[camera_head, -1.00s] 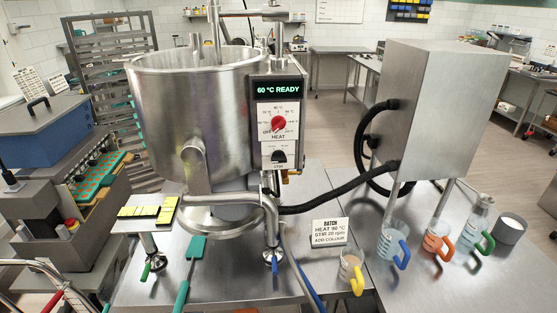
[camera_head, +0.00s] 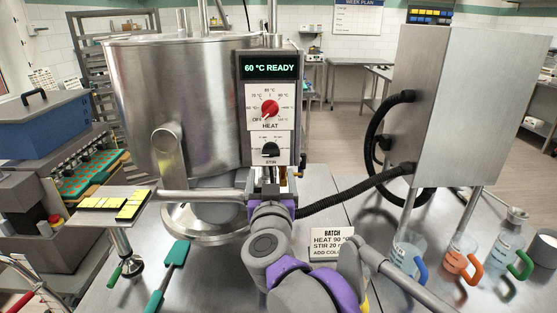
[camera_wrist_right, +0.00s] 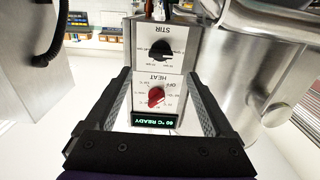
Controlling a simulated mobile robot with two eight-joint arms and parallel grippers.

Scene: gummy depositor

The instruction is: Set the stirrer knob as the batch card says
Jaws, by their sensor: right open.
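The black stirrer knob (camera_head: 270,150) sits on the white STIR plate at the bottom of the control panel. It also shows in the right wrist view (camera_wrist_right: 161,49), upside down; its setting is too small to read surely. The red heat knob (camera_head: 270,108) is above it, under a display (camera_head: 269,67) reading "60 °C READY". The batch card (camera_head: 330,246) reads heat 90 °C, stir 20 and add colour; my right arm covers part. My right gripper (camera_head: 269,182) is just below the stirrer knob, open and empty, apart from the knob. My left gripper is out of view.
The steel kettle (camera_head: 170,100) stands left of the panel. A black hose (camera_head: 350,192) runs right to a steel cabinet (camera_head: 445,105). Beakers with coloured handles (camera_head: 462,255) stand at the right. A green spatula (camera_head: 175,254) lies at front left.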

